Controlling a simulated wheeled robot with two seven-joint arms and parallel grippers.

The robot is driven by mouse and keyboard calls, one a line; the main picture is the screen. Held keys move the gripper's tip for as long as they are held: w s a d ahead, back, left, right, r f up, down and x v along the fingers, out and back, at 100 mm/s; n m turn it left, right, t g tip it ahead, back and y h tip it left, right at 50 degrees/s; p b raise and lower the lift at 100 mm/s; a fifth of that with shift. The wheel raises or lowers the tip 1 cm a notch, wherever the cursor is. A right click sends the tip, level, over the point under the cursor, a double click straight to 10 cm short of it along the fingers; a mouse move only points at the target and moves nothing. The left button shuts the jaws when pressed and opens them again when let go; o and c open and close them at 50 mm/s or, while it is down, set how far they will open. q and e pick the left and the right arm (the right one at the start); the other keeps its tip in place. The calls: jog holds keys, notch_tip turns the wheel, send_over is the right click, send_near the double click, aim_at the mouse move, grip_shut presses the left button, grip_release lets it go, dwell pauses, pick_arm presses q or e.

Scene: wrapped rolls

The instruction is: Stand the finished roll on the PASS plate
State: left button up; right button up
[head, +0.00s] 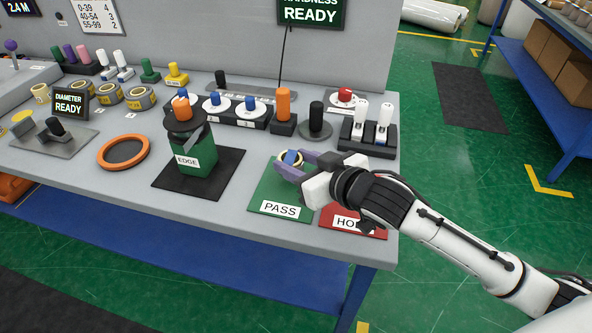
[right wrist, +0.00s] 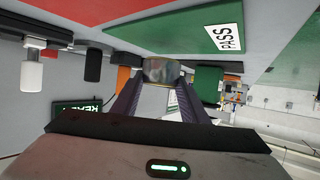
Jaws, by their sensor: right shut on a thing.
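The roll (head: 283,164), cream-edged with a blue middle, is between the purple fingers of my right gripper (head: 292,163). In the right wrist view the roll (right wrist: 160,71) shows grey with a tan rim, and the gripper (right wrist: 158,80) is shut on it. In the head view the roll overlaps the upper part of the green PASS plate (head: 268,192). The plate also shows in the right wrist view (right wrist: 190,38). I cannot tell whether the roll touches the plate or table. The fingers partly hide it. My left gripper is out of view.
The red HOLD plate (head: 368,227) lies right of PASS, partly under my arm. A green EDGE stand (head: 197,158) on a black mat is to the left. An orange cylinder (head: 283,104), a black-topped post (head: 316,116) and a white-handled rack (head: 372,138) stand behind.

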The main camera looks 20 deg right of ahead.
jog(key=shift+f, duration=1.05)
jog(key=shift+f, duration=0.2)
jog(key=o, duration=1.1)
jog(key=shift+r, duration=0.25)
jog(key=v, duration=1)
jog(key=shift+s+d, duration=0.1)
jog(key=shift+s, duration=0.15)
jog(key=shift+v, duration=0.75)
